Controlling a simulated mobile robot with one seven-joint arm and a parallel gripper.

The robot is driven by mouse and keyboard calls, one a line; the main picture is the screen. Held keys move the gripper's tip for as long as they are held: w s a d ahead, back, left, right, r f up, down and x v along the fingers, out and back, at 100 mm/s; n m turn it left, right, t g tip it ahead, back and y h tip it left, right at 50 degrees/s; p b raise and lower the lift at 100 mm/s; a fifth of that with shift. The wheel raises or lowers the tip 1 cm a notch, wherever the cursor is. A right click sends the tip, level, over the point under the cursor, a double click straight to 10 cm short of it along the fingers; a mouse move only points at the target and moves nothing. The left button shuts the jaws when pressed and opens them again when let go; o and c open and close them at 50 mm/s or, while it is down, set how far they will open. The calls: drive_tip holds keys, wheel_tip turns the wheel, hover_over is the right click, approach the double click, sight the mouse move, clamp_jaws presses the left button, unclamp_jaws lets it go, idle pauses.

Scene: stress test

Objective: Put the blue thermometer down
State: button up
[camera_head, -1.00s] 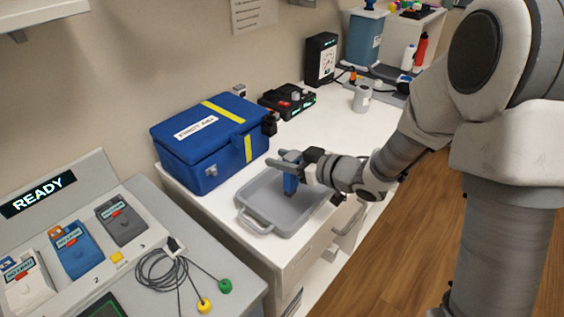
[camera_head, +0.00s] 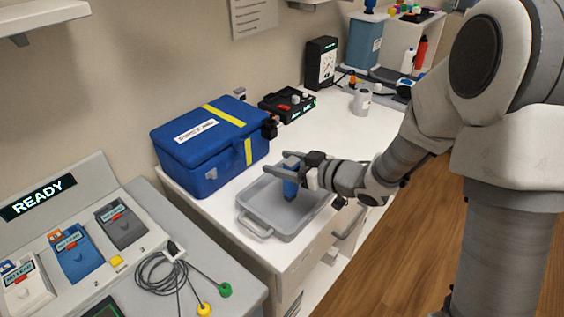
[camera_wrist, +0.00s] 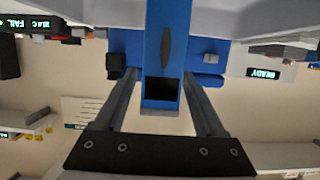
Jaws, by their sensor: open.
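The blue thermometer (camera_head: 290,187) stands roughly upright in the grey tray (camera_head: 254,226), its lower end at the tray floor. Whether it bears fully on the floor is hard to tell. My gripper (camera_head: 283,164) is around its upper part, with the fingers spread. In the wrist view the thermometer (camera_wrist: 160,70) runs between my two fingers (camera_wrist: 160,95), with a gap showing on each side near its dark-windowed end.
A blue first-aid cooler box (camera_head: 211,146) stands close behind and left of the tray. A black device (camera_head: 287,104) and a grey cup (camera_head: 361,101) are farther back. A console (camera_head: 75,250) with a coiled cable is at front left.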

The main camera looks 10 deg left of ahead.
drive_tip(key=p+v, duration=0.2)
drive_tip(key=v, duration=1)
drive_tip(key=w+d+r+m+t+h, duration=0.3)
drive_tip(key=w+d+r+t+h, duration=0.15)
drive_tip(key=d+h, duration=0.3)
drive_tip(key=s+d+r+m+h, duration=0.3)
drive_tip(key=d+r+m+h, duration=0.15)
drive_tip(key=d, duration=0.35)
drive_tip(key=s+a+m+g, duration=0.2)
drive_tip(key=s+m+g, duration=0.2)
drive_tip(key=s, duration=1.5)
drive_tip(key=shift+s+r+g+h, duration=0.25)
drive_tip(key=shift+g+h, duration=0.05)
drive_tip(key=shift+g, duration=0.85)
drive_tip(key=shift+m, duration=0.25)
wheel_tip(320, 180, up, 7)
drive_tip(key=p, duration=0.6)
drive_tip(key=shift+f, duration=0.2)
